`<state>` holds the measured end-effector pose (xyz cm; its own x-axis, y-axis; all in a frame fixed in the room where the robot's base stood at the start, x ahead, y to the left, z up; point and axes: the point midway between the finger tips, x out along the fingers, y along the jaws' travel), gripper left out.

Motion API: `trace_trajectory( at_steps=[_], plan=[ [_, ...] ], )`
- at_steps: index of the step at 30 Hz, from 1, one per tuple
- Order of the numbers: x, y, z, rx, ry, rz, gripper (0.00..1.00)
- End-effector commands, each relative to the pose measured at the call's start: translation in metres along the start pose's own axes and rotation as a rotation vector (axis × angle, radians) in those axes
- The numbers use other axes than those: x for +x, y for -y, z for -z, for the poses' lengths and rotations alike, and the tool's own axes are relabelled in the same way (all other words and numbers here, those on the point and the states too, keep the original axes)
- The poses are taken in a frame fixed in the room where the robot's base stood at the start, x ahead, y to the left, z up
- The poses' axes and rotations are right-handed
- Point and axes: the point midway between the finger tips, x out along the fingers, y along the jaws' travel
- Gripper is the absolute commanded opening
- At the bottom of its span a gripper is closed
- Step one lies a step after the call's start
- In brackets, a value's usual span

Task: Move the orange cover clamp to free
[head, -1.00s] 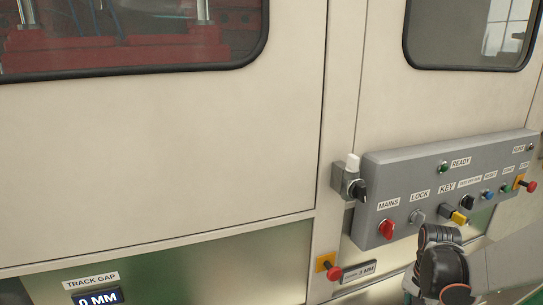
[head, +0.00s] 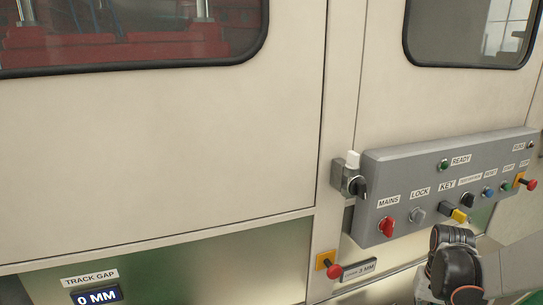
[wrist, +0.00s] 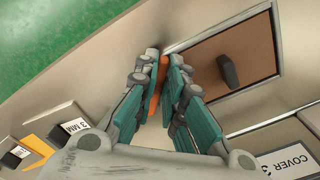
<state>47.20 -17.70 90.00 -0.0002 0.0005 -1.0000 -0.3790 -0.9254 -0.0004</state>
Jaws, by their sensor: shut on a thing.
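In the wrist view my gripper (wrist: 163,68) has its two teal-padded fingers closed on the orange cover clamp (wrist: 155,92). Only a narrow orange strip of the clamp shows between the fingers; the rest is hidden by them. Which position the clamp stands at cannot be told. In the head view the clamp and fingers do not show; only part of my arm appears at the lower right.
A brown panel (wrist: 205,62) with a dark knob (wrist: 228,70) lies right of the fingers in the wrist view. A label reading COVER 3 (wrist: 290,163) sits below it. The grey control panel (head: 402,170) carries several switches. A red button (head: 333,271) juts out below.

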Motion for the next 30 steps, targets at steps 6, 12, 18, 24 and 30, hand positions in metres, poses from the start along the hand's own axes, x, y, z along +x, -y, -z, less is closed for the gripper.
trace_trajectory(
  at_steps=[6,12,18,24,30],
  plan=[
    [0.000,-0.005,0.000,-0.110,-0.001,-0.001,0.00],
    [0.000,-0.005,0.000,-0.111,-0.001,-0.001,0.00],
    [0.000,-0.010,0.002,-0.214,-0.001,0.000,0.00],
    [0.000,-0.018,0.004,-0.392,-0.001,-0.001,0.00],
    [0.000,-0.019,0.005,-0.426,-0.002,-0.001,0.00]
  ],
)
